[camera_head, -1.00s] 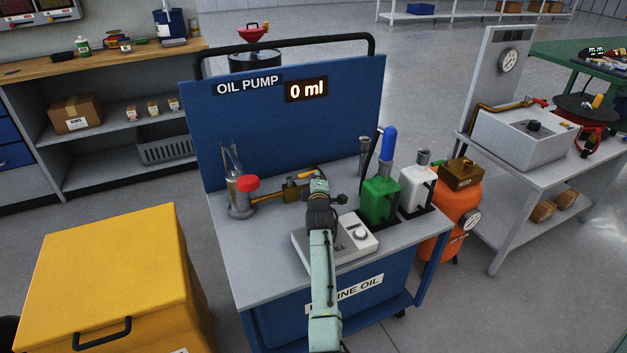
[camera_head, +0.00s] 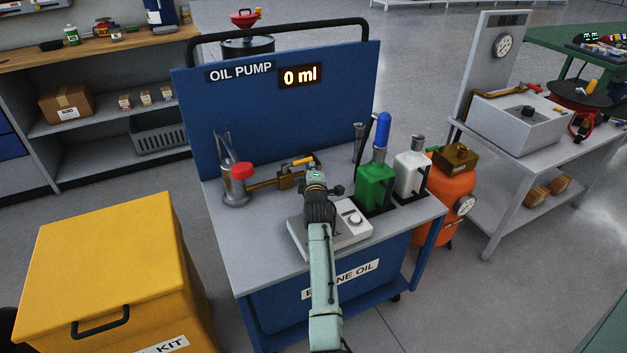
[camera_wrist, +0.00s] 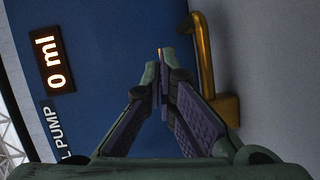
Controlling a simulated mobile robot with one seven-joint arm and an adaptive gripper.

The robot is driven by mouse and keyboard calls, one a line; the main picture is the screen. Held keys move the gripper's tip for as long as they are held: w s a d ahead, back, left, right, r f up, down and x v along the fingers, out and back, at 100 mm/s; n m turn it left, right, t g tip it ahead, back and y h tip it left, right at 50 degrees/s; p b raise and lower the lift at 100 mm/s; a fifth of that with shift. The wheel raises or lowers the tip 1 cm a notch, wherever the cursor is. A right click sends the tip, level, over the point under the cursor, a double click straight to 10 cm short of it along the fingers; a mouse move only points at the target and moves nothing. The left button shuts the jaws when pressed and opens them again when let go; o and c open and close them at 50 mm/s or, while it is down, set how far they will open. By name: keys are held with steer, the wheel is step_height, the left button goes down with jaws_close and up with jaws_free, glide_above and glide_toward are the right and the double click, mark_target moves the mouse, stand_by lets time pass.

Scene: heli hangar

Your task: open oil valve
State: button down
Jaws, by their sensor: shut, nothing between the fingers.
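The brass oil valve (camera_head: 290,178) sits at the end of a brass pipe behind my gripper on the oil pump bench, with a yellow-orange handle (camera_head: 303,161) on top. My gripper (camera_head: 314,171) is close in front and slightly right of it. In the wrist view my gripper (camera_wrist: 161,62) is shut, its fingertips together and empty. A hooked brass spout (camera_wrist: 204,55) and brass body stand just right of the fingers there. A small yellow-orange bit shows at the fingertips; whether they touch it I cannot tell. The display (camera_head: 300,76) reads 0 ml.
A red-capped metal pump (camera_head: 238,182) stands left on the bench. A grey scale (camera_head: 340,232) lies beneath my arm. Green (camera_head: 375,187) and white (camera_head: 411,175) containers stand right. The blue back panel (camera_head: 270,125) rises behind. A yellow box (camera_head: 100,260) stands left.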

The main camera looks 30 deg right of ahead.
steer(key=v, duration=0.9)
steer(key=shift+s, duration=0.15)
